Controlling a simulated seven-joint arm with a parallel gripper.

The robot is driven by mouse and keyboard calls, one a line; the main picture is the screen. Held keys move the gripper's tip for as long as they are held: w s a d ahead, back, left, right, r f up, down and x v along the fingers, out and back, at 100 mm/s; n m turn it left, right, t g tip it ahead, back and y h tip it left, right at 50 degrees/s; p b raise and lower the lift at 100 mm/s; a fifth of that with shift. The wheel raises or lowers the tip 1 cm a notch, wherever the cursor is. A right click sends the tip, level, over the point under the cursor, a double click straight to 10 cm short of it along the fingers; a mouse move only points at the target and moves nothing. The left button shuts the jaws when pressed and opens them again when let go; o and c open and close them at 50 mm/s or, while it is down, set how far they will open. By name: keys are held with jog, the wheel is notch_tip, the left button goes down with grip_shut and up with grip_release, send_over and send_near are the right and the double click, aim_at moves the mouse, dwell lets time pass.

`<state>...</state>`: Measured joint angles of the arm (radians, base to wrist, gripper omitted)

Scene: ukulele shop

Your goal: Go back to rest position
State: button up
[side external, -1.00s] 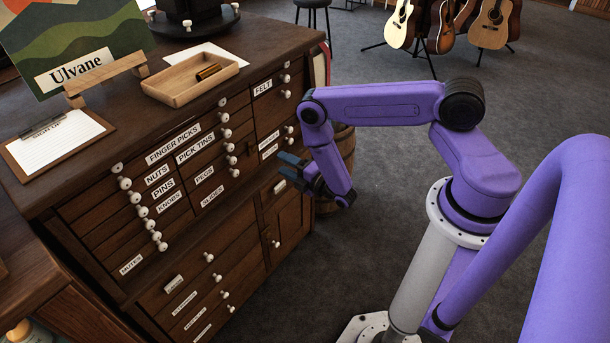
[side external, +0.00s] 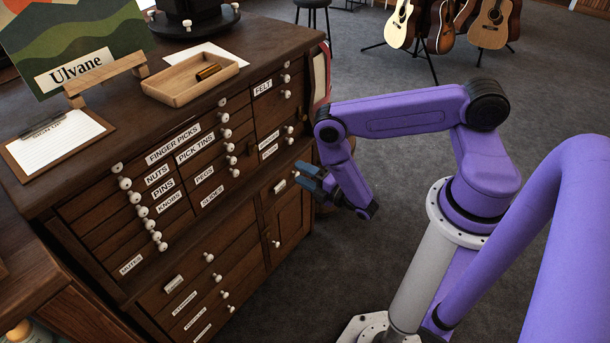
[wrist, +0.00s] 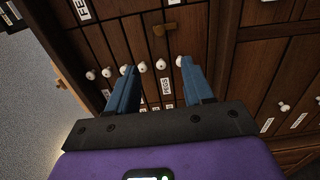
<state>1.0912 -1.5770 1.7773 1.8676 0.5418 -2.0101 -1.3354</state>
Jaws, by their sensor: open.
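My gripper (side external: 311,180) is in front of the right side of the dark wooden drawer cabinet (side external: 100,192), apart from it, at the end of my purple arm. In the wrist view my gripper (wrist: 160,82) shows two blue fingers spread apart with nothing between them. Beyond the fingers are the cabinet's drawer fronts with a row of white knobs (wrist: 161,65) and labels. The drawers in view look shut.
On the cabinet top are a wooden tray (side external: 160,91) holding a small amber cylinder (side external: 208,72), a clipboard (side external: 55,142) and an Ulvane sign (side external: 80,67). Guitars (side external: 440,25) stand at the back right. Carpeted floor (side external: 375,70) lies open behind my arm.

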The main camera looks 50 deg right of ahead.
dwell(0.4)
jog(key=w+a+r+m+g+y, duration=0.2)
jog(key=w+a+r+g, duration=0.1)
jog(key=a, duration=0.4)
jog(key=w+a+r+m+g+y, duration=0.1)
jog(key=w+a+r+m+g, duration=0.15)
jog(key=a, duration=0.45)
jog(key=s+a+r+g+y, duration=0.2)
jog(key=s+a+r+g, duration=0.3)
jog(key=s+a+r, duration=0.25)
jog(key=s+a+r+g, duration=0.1)
jog(key=s+r+g, duration=0.2)
jog(key=s+r, duration=0.35)
jog(key=s+d+r+g+h, duration=0.2)
jog(key=s+d+r, duration=0.2)
jog(key=s+d, duration=0.2)
jog(key=s+d+r+m+g+h, duration=0.1)
jog(key=s+d+r, duration=0.4)
jog(key=s, duration=0.5)
jog(key=shift+s+d+g+h, duration=0.2)
jog(key=shift+d+g+h, duration=0.55)
jog(key=shift+d, duration=0.4)
